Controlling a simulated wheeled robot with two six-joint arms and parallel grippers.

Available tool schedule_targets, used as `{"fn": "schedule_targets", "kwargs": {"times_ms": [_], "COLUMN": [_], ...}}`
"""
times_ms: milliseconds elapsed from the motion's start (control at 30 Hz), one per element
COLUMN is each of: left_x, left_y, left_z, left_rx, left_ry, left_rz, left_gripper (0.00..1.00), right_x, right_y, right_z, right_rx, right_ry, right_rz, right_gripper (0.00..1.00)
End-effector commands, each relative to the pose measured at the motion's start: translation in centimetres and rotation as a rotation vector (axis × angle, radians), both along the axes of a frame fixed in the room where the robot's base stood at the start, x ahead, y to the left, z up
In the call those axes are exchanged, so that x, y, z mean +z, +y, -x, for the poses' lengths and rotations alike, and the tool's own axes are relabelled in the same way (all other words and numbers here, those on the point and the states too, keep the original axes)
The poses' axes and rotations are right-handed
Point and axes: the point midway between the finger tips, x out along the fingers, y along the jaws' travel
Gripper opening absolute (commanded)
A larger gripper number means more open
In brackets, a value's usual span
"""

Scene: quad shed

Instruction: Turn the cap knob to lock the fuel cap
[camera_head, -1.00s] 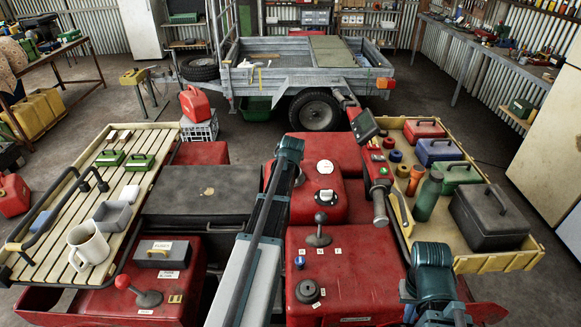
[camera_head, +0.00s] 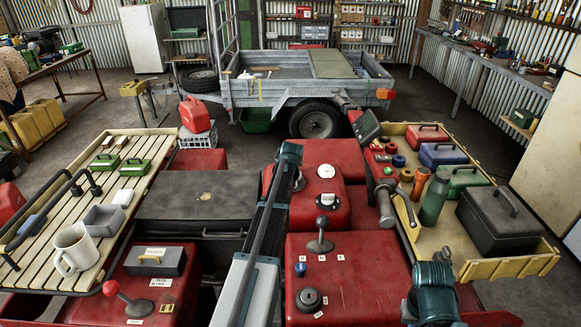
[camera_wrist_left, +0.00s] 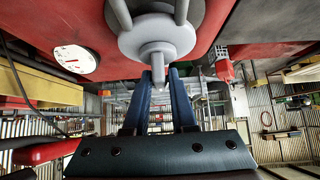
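In the left wrist view the cap knob (camera_wrist_left: 157,38), a pale grey disc with bars standing out from it, sits against a red surface at the top. The blue fingers of my left gripper (camera_wrist_left: 159,74) lie on both sides of its lower bar, with the bar's end between the tips. The gap is about as wide as the bar, and the fingers look closed on it. In the head view my left arm hides most of the knob and the gripper. My right arm's teal joint shows at the lower right; its gripper is out of view.
A white dial (camera_wrist_left: 75,60) sits beside the knob. Red machine bodies (camera_head: 340,265) with a black lever (camera_head: 321,235) lie around my arm. A slatted rack with a white mug (camera_head: 76,248) is at left, and a tan tray with a black box (camera_head: 500,222) at right.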

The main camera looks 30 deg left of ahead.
Motion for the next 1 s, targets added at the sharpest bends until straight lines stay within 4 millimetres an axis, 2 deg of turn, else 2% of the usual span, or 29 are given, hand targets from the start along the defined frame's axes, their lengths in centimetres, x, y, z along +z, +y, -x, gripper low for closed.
{"fn": "schedule_targets", "kwargs": {"times_ms": [33,100,133,633,1000], "left_x": [0.0,0.0,0.0,-0.02,0.01], "left_y": [-0.02,-0.01,-0.01,0.09,0.23], "left_z": [0.01,0.01,0.01,0.1,0.02], "left_rx": [0.0,0.0,0.0,-0.047,-0.328], "left_ry": [0.0,0.0,0.0,0.001,-0.002], "left_rz": [0.0,0.0,0.0,0.001,0.004], "left_gripper": [0.14,0.01,0.0,0.0,0.0], "right_x": [0.0,0.0,0.0,-0.01,-0.01], "right_y": [0.0,0.0,0.0,0.0,0.0], "right_z": [0.0,0.0,0.0,0.0,0.0], "right_rx": [0.0,0.0,0.0,0.0,0.0], "right_ry": [0.0,0.0,0.0,0.0,0.0], "right_rz": [0.0,0.0,0.0,0.0,0.0], "right_gripper": [0.0,0.0,0.0,0.0,0.0]}}
